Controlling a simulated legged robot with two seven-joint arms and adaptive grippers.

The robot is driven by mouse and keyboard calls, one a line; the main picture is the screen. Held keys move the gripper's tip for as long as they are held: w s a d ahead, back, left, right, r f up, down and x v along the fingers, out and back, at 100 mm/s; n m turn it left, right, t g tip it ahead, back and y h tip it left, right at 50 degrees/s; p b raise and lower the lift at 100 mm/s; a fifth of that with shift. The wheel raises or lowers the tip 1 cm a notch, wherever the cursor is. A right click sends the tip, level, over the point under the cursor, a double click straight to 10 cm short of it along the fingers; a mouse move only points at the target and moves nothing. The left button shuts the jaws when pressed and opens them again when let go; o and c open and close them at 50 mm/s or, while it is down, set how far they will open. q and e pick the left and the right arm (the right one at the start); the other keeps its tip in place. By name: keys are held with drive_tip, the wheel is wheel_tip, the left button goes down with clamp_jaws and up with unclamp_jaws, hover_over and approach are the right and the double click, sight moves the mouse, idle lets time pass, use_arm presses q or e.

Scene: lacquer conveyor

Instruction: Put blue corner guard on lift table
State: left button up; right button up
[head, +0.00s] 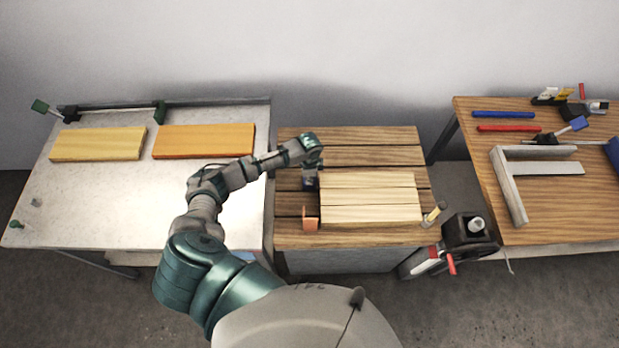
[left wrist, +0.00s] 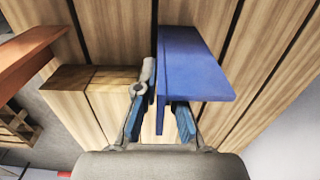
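The blue corner guard (left wrist: 195,62) is in the left wrist view, with one flange pointing between the fingers of my left gripper (left wrist: 159,112). The fingers stand on either side of that flange; their tips are partly hidden, so I cannot tell whether they press on it. In the head view my left gripper (head: 311,155) is above the left edge of the wooden middle table (head: 350,138), which seems to be the lift table, and the guard shows only as a small dark shape (head: 311,181) below it. My right gripper is not in view.
A pale plank stack (head: 370,198) lies on the middle table. An orange guard (head: 311,220) stands at its front left, a yellowish piece (head: 434,214) at its front right. Boards (head: 203,141) lie on the left table; a metal frame (head: 509,186) and bars (head: 503,114) on the right one.

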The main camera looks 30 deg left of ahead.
use_arm(q)
drive_tip(key=shift+o, duration=1.3)
drive_tip(key=shift+d, duration=0.1)
drive_tip(key=shift+r, duration=0.2)
wheel_tip(320, 180, up, 12)
drive_tip(key=shift+f, duration=0.15)
